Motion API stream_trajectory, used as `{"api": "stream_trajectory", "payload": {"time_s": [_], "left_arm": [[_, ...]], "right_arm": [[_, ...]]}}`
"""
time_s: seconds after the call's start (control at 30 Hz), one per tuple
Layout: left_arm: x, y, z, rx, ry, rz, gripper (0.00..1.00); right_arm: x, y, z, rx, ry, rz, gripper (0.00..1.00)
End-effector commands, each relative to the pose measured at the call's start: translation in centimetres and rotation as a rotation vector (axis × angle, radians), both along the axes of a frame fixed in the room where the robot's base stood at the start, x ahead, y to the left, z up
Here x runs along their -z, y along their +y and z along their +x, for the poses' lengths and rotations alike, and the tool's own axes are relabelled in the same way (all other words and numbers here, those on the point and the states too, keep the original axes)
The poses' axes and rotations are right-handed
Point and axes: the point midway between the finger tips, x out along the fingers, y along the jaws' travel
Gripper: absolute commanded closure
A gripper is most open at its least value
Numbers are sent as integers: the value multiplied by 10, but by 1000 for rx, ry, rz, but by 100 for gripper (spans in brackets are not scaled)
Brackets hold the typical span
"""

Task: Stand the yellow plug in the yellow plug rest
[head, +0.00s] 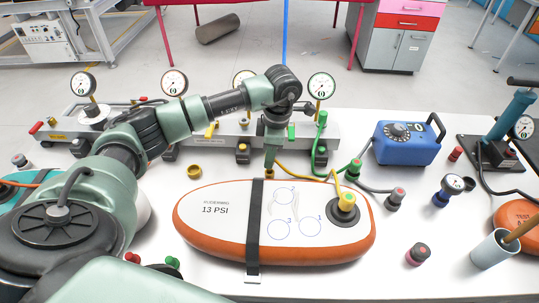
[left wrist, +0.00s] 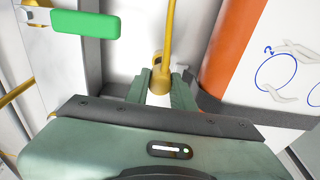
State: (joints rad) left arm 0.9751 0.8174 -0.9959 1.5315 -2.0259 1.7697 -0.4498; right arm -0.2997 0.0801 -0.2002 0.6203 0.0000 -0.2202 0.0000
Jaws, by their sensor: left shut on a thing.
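My left gripper (head: 270,172) points down between the manifold bench and the orange-rimmed board. In the left wrist view its fingers (left wrist: 160,88) are shut on the yellow plug (left wrist: 158,66), of which only the upper part shows. A yellow hose (head: 300,176) runs from there to a yellow fitting (head: 347,199) on the board's black valve. A small yellow open cup (head: 194,171), seemingly the yellow plug rest, stands on the white table left of the gripper. It is apart from the plug and looks empty. My right gripper is not in view.
The board (head: 230,235) with a black strap lies in front of the gripper. The manifold bench (head: 325,133) with gauges and levers is behind it. A green lever (left wrist: 88,24) is close in the wrist view. A blue pump box (head: 407,143) stands at right.

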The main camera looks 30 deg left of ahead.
Motion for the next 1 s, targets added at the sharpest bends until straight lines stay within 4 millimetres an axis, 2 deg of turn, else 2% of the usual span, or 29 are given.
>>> {"api": "stream_trajectory", "payload": {"time_s": [1.0], "left_arm": [[27,0,0,-1,0,0,100]], "right_arm": [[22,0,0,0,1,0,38]]}}
